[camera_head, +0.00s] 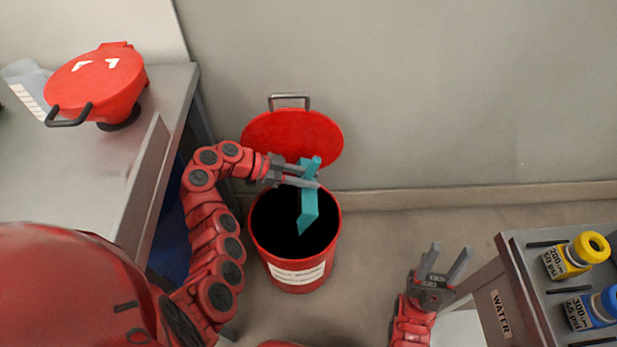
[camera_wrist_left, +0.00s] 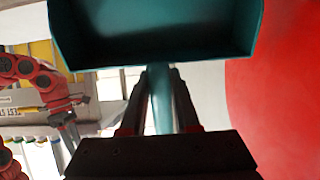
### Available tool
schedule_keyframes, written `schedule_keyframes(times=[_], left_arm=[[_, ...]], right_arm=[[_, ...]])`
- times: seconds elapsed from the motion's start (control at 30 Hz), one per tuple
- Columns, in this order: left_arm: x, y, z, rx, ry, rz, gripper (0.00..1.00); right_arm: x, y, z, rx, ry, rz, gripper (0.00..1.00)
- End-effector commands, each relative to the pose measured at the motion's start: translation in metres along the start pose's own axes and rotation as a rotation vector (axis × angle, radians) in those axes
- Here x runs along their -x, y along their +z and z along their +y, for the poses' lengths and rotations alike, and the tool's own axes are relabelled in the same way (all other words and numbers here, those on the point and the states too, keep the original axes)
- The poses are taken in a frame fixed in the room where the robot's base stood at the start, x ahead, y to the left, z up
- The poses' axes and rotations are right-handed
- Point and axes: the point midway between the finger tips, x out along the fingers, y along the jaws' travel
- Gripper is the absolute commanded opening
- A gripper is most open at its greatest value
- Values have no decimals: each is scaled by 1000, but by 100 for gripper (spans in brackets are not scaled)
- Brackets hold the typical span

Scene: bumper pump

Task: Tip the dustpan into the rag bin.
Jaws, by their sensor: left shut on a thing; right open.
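The teal dustpan (camera_head: 308,210) is held by its handle in my left gripper (camera_head: 306,176), over the open mouth of the red rag bin (camera_head: 295,271). Its pan hangs tilted downward in the head view. In the left wrist view the dustpan (camera_wrist_left: 155,35) fills the top, and its handle runs between the fingers of my left gripper (camera_wrist_left: 160,100). The bin's round red lid (camera_head: 292,135) stands open at the back. The bin's inside is black, so I cannot tell what lies in it. My right gripper (camera_head: 445,262) is open and empty, right of the bin.
A grey bench (camera_head: 80,175) at the left carries a red lidded object (camera_head: 97,80) with a black handle.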

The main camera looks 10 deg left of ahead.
Motion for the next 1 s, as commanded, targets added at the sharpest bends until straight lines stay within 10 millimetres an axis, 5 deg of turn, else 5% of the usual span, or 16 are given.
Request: schedule_keyframes(times=[0.17, 1.0], left_arm=[[1, -3, 0, -1, 0, -6, 0], [32, -78, 0, -10, 3, -833, 0]], right_arm=[[-4, -1, 0, 0, 0, 0, 47], [-176, -30, 9, 0, 0, 0, 47]])
